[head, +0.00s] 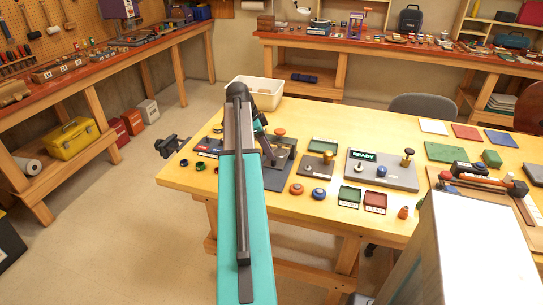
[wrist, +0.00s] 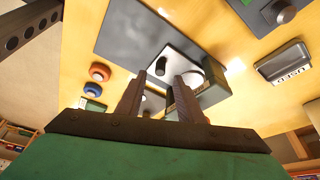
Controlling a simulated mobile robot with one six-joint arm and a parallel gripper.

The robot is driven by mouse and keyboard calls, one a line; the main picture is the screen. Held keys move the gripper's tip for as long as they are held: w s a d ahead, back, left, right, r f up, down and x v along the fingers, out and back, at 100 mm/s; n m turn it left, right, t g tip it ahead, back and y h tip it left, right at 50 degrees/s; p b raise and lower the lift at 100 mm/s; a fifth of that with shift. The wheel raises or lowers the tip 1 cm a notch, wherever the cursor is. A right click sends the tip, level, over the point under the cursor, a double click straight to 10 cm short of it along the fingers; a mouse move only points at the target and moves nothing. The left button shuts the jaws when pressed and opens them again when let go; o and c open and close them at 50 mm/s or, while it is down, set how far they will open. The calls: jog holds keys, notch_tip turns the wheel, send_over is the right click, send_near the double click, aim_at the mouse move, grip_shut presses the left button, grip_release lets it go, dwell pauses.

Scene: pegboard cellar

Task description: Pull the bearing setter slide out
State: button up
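A bench device on a dark grey base plate (head: 277,178) stands on the yellow table, partly hidden behind my arm; an orange-brown knob (head: 279,132) shows on it. I take this to be the bearing setter. In the wrist view the dark plate (wrist: 125,30) carries a light grey metal part (wrist: 180,62) with a black round piece, and a dark green block beside it. My gripper (wrist: 161,78) is open, its two brown fingers apart and pointing at the metal part. I cannot tell whether they touch it.
A smaller plate with a knob (head: 328,157) and a grey plate with a READY sign (head: 385,176) stand to the right. Orange (head: 296,189) and blue (head: 319,194) round pieces lie in front. A white bin (head: 262,96) is behind. The table's front edge is close.

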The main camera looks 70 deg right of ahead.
jog(key=shift+p+x, duration=0.3)
jog(key=shift+x, duration=1.8)
grip_shut()
